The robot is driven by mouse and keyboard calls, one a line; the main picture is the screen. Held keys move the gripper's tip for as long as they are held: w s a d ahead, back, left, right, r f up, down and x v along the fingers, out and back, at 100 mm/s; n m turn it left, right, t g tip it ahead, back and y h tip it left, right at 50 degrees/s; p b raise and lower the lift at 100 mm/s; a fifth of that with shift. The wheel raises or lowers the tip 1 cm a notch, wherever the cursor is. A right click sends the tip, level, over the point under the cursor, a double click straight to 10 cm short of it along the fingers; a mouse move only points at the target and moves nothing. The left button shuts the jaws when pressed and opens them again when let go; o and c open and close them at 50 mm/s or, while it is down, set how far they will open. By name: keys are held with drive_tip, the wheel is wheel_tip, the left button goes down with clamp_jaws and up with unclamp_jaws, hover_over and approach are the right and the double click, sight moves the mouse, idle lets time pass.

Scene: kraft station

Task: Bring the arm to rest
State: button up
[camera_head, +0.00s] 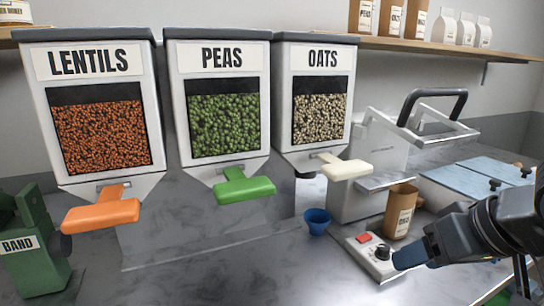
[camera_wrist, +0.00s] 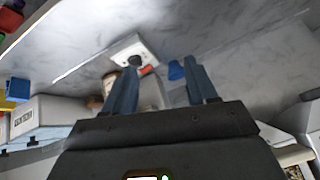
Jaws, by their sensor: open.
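My gripper (camera_head: 412,256) reaches in from the right edge of the head view, with its blue fingers low over the grey worktop. A finger overlaps the right end of a small white control box (camera_head: 362,258) with a red button and a black knob; I cannot tell whether they touch. In the wrist view my gripper (camera_wrist: 161,70) has its two blue fingers spread apart with nothing held between them. The control box (camera_wrist: 128,46) shows just beyond the left finger there. My arm is dark grey and only its end part shows.
A brown labelled pouch (camera_head: 400,212) stands behind the fingers, near a white press-like machine (camera_head: 365,165) with a black handle. A blue cup (camera_head: 317,221) stands left of it. Lentils (camera_head: 97,182), peas (camera_head: 222,160) and oats (camera_head: 318,145) dispensers line the back. Front middle worktop is clear.

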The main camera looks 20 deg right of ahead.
drive_tip(key=w+a+r+m+t+y, duration=0.1)
drive_tip(key=w+a+r+t+y, duration=0.2)
drive_tip(key=a, duration=0.4)
drive_tip(key=w+a+r+m+t+y, duration=0.1)
drive_tip(key=w+a+r+m+t, duration=0.1)
drive_tip(key=w+a+r+t, duration=0.35)
drive_tip(key=s+a+f+m+h, duration=0.1)
drive_tip(key=s+a+f+h, duration=0.15)
drive_tip(key=s+f, duration=0.6)
drive_tip(key=s+a+f+m+h, duration=0.2)
drive_tip(key=s+f+h, duration=0.1)
drive_tip(key=s+f, duration=0.6)
drive_tip(key=s+d+f+n, duration=0.1)
drive_tip(key=s+n, duration=0.3)
drive_tip(key=s, duration=0.4)
drive_tip(key=s+d+f+n, duration=0.2)
drive_tip(key=s+d+n, duration=0.1)
drive_tip(key=s, duration=0.6)
drive_tip(key=shift+s+d+n+g+y, duration=0.2)
drive_tip(key=shift+n+g+y, duration=0.2)
drive_tip(key=shift+n, duration=0.4)
